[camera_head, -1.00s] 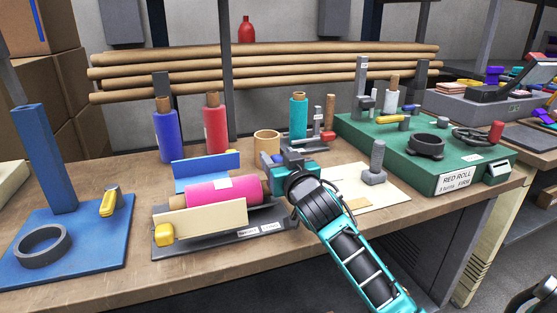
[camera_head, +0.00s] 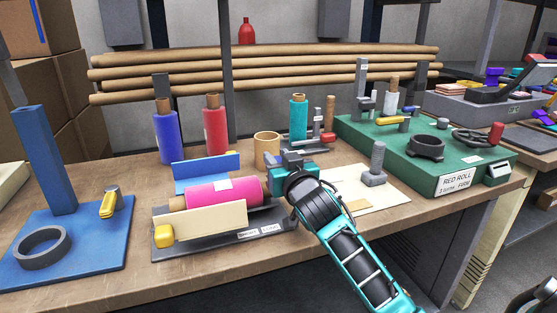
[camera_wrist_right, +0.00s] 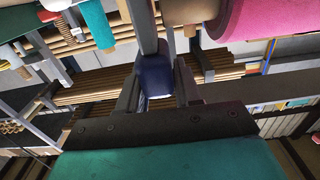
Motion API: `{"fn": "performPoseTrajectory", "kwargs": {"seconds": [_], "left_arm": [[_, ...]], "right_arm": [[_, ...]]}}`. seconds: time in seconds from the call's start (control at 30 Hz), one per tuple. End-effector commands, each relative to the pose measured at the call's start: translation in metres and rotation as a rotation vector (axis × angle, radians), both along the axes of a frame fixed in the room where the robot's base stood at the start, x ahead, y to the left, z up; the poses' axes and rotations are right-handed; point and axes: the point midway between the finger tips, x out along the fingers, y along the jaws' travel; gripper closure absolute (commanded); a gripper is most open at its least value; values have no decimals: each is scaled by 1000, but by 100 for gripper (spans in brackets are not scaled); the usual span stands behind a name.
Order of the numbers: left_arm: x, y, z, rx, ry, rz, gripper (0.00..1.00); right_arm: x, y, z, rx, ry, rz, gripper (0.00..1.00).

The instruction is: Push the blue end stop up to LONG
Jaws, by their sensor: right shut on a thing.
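The grey fixture (camera_head: 200,246) stands at the front middle of the bench. A pink roll (camera_head: 225,191) lies in it between a blue plate behind and a cream plate in front. White labels (camera_head: 262,231) are on its front right edge; the words are too small to read surely. My right gripper (camera_head: 279,174) is at the fixture's right end, beside the roll's end. In the right wrist view its two dark fingers close around a dark blue block, which I take as the blue end stop (camera_wrist_right: 155,80). The head view hides the block behind the gripper. My left gripper is out of view.
Behind stand blue (camera_head: 167,137), red (camera_head: 215,132) and teal rolls. A green machine (camera_head: 440,172) fills the right side. A grey post (camera_head: 375,165) stands on a pale sheet. A blue base (camera_head: 85,262) with a ring and post is at left. Bench front is clear.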

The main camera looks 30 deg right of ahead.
Motion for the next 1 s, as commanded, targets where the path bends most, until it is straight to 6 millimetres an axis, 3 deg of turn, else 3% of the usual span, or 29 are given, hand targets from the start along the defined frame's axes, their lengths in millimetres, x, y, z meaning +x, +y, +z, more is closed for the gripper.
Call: {"fn": "performPoseTrajectory", "kwargs": {"seconds": [0.23, 0.6, 0.9, 0.93, 1.0], "left_arm": [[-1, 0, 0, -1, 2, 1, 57], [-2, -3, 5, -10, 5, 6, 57], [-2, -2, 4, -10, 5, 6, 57], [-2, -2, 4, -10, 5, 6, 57], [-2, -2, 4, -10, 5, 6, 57]], "right_arm": [[1, 3, -1, 2, 1, 0, 100], [10, 42, -1, 5, 1, 4, 100], [10, 42, -1, 2, 1, 3, 100], [10, 42, -1, 2, 1, 3, 64], [10, 42, -1, 1, 2, 3, 57]]}}
